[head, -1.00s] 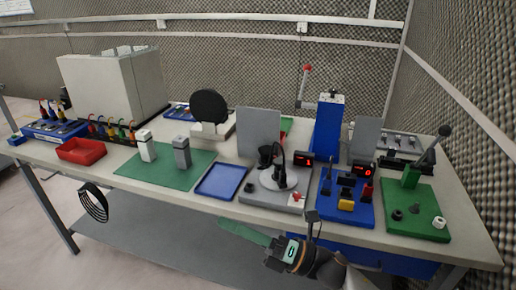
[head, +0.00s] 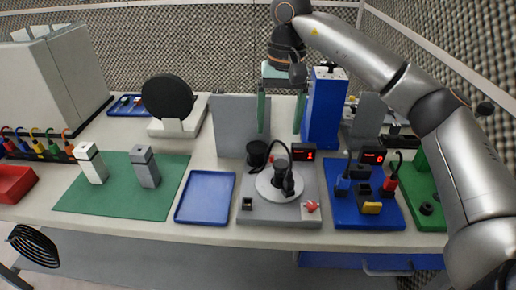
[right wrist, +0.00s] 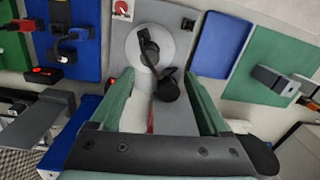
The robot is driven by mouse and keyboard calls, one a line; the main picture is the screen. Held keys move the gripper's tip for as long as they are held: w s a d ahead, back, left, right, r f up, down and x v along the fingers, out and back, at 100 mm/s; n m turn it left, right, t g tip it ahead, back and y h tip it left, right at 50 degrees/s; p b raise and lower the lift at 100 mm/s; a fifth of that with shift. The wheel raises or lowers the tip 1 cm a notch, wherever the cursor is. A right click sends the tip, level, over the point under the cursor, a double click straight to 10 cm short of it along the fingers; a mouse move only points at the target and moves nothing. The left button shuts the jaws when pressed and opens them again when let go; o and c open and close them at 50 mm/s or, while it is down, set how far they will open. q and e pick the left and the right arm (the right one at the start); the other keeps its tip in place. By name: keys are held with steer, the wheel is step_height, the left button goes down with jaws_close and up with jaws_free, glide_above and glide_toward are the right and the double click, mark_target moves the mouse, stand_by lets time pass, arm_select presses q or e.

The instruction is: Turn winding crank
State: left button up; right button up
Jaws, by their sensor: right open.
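A grey winding station (head: 262,213) stands on the bench with a pale round disc (head: 267,189) on top. A black crank-like arm (head: 291,181) rises from the disc; it also shows in the right wrist view (right wrist: 149,46). A black spool (head: 257,152) sits behind the disc. My right gripper (head: 280,113) is open and empty, its green fingers pointing down, above and behind the disc. In the right wrist view its fingers (right wrist: 158,78) are apart, with the black spool (right wrist: 168,88) seen between them. My left gripper is out of view.
A grey upright panel (head: 236,125) and blue tower (head: 325,110) stand behind. A blue tray (head: 205,197) lies left of the station, a blue connector board (head: 345,210) right. Red displays (head: 303,152) stand nearby. A green mat (head: 115,200) holds two small posts.

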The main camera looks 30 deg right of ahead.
mark_target(281, 163)
steer(key=shift+h, duration=0.3)
steer(key=f, duration=0.3)
steer(key=d+f, duration=0.1)
steer(key=f, duration=0.7)
steer(key=shift+w+d+f+b, duration=0.1)
steer(key=shift+w+d+b, duration=0.05)
steer(key=shift+d+b, duration=0.2)
jaws_close()
